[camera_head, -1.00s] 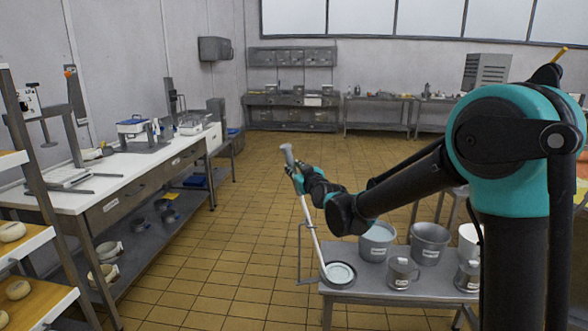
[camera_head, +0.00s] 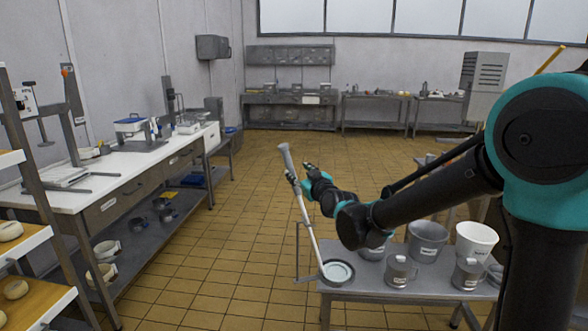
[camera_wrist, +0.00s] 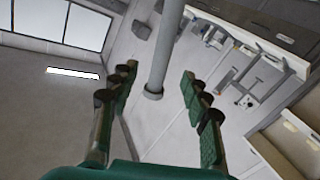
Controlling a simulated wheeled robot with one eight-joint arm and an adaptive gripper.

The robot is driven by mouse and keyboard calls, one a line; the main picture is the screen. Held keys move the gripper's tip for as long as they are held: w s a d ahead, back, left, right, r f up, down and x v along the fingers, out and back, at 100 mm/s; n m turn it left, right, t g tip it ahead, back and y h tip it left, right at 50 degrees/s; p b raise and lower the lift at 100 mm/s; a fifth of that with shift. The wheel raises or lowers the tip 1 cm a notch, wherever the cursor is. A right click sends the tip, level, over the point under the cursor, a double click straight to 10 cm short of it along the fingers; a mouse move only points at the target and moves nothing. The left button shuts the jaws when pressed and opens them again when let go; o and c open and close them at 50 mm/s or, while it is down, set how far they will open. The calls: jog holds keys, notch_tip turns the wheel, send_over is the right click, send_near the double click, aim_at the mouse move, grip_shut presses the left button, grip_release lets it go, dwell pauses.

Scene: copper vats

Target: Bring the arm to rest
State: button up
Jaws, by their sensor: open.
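My gripper (camera_head: 300,172) is open at the end of my outstretched arm, at the upper part of a leaning pole-like tool (camera_head: 306,212). The tool has a pale shaft and a thicker grey upper end. Its lower end rests in or against a round shallow dish (camera_head: 338,272) at the table's left edge. In the wrist view the open fingers (camera_wrist: 158,76) stand on either side of the grey tool (camera_wrist: 167,40), with gaps to it. I cannot tell whether its shaft still lies between the fingers in depth.
A low metal table (camera_head: 400,288) holds a bucket (camera_head: 427,240), a white bucket (camera_head: 476,240) and grey mugs (camera_head: 399,271). A wire rack hangs at its left side. A long white workbench (camera_head: 120,180) and shelves with round loaves (camera_head: 12,231) line the left. The tiled floor between is clear.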

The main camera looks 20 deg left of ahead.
jog(key=s+d+f+m+g+h, duration=0.1)
jog(key=s+d+f+m+h, duration=0.1)
jog(key=d+f, duration=0.5)
jog(key=s+d+f+m+g+h, duration=0.1)
jog(key=s+d+f+h, duration=0.2)
jog(key=d, duration=0.9)
jog(key=s+d+f+m+g+h, duration=0.1)
jog(key=s+d+f+m+h, duration=0.1)
jog(key=d+f, duration=0.5)
jog(key=s+d+f+m+g+h, duration=0.2)
jog(key=s+d+f, duration=0.3)
jog(key=s+d, duration=0.4)
jog(key=s+d+f+m+g+h, duration=0.3)
jog(key=s+d, duration=0.5)
jog(key=d, duration=0.5)
notch_tip(320, 180, down, 2)
jog(key=shift+s+m+g, duration=0.35)
jog(key=shift+m+g, duration=0.15)
jog(key=shift+m, duration=0.3)
